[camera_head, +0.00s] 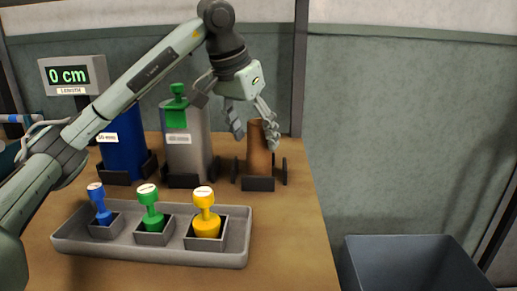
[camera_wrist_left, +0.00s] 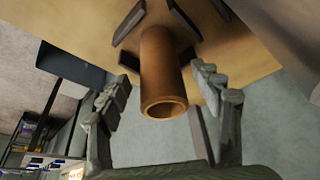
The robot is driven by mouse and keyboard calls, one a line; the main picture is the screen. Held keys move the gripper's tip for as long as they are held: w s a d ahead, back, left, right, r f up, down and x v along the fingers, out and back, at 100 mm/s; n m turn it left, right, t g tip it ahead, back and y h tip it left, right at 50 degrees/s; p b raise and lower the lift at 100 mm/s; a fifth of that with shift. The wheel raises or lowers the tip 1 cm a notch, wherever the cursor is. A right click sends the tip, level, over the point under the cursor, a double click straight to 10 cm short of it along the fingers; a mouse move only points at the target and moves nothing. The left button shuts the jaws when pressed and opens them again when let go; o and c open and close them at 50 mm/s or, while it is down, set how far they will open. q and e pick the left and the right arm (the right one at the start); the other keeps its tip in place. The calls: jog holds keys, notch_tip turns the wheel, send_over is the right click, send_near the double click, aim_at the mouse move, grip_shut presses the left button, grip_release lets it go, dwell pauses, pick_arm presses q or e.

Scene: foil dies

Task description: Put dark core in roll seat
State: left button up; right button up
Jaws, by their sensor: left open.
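A brown hollow tube, the dark core (camera_head: 258,152), stands upright within the dark brackets of the right-hand roll seat (camera_head: 258,184) on the table. My left gripper (camera_head: 253,130) is open at the upper part of the core, with one finger on its left and the other overlapping its right side in the head view. In the left wrist view, the core (camera_wrist_left: 162,75) shows its open end between the spread fingers (camera_wrist_left: 168,98), with gaps on both sides. The seat's brackets (camera_wrist_left: 130,22) surround its far end. My right gripper is not in view.
A grey roll (camera_head: 188,143) with a green die on top and a blue roll (camera_head: 122,150) stand left of the core. A grey tray (camera_head: 160,252) holds blue, green and yellow dies in front. A display (camera_head: 75,75) reads 0 cm. A dark bin (camera_head: 410,265) is right of the table.

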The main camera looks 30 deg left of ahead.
pick_arm(q)
jog(key=v, duration=0.7)
jog(key=shift+f, duration=0.1)
